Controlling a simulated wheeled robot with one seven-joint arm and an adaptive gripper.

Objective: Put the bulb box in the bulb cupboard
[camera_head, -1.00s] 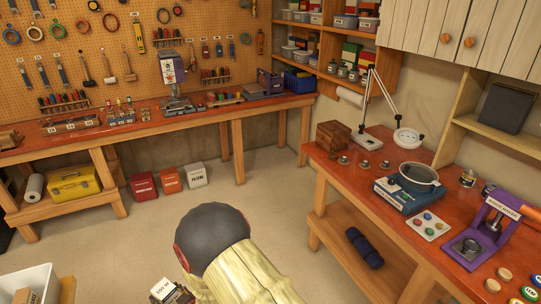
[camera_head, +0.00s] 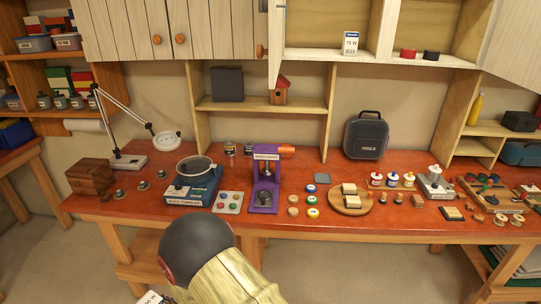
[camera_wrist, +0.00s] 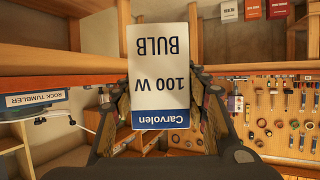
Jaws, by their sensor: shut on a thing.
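My gripper (camera_wrist: 162,100) is shut on the bulb box (camera_wrist: 160,65), a white carton with a blue band reading "Carvolen 100 W BULB", upside down in the wrist view. In the head view only a corner of the box (camera_head: 150,298) shows at the bottom edge; my arm hides the gripper. A wall cupboard (camera_head: 315,25) stands open above the bench, its doors swung out. Its left compartment holds a white and blue box (camera_head: 351,43) marked "75 W". Its right compartment holds a red roll (camera_head: 407,54) and a black roll (camera_head: 431,56).
Closed cupboard doors (camera_head: 125,25) are left of the open cupboard. Below, the bench (camera_head: 330,222) carries a lamp (camera_head: 127,160), rock tumbler (camera_head: 194,185), purple press (camera_head: 265,180) and tool case (camera_head: 366,135). An open door (camera_head: 277,40) juts out at the cupboard's left side.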

